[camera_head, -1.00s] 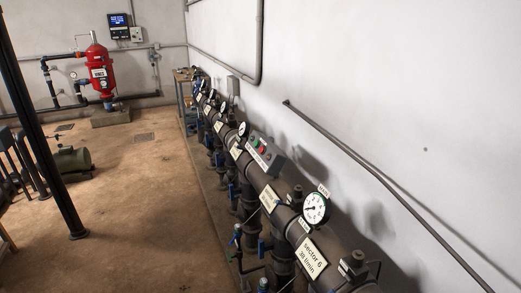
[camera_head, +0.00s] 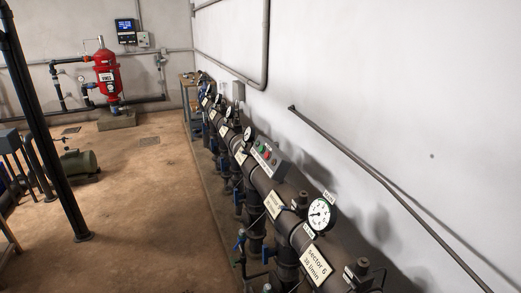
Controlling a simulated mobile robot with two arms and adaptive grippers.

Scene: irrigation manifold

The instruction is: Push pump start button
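A small grey control box (camera_head: 267,157) with green and red buttons sits on the manifold pipe, near the middle of the head view. The red button (camera_head: 264,153) is in the middle of the box, with green spots on either side of it. Which button starts the pump cannot be read at this size. Neither of my grippers shows in the view.
The dark manifold pipe (camera_head: 285,203) with several gauges and sector labels runs along the right wall. A round gauge (camera_head: 320,214) stands nearest. A black post (camera_head: 45,130) rises at left. A green motor (camera_head: 80,163) stands behind it. The brown floor (camera_head: 150,215) between is clear.

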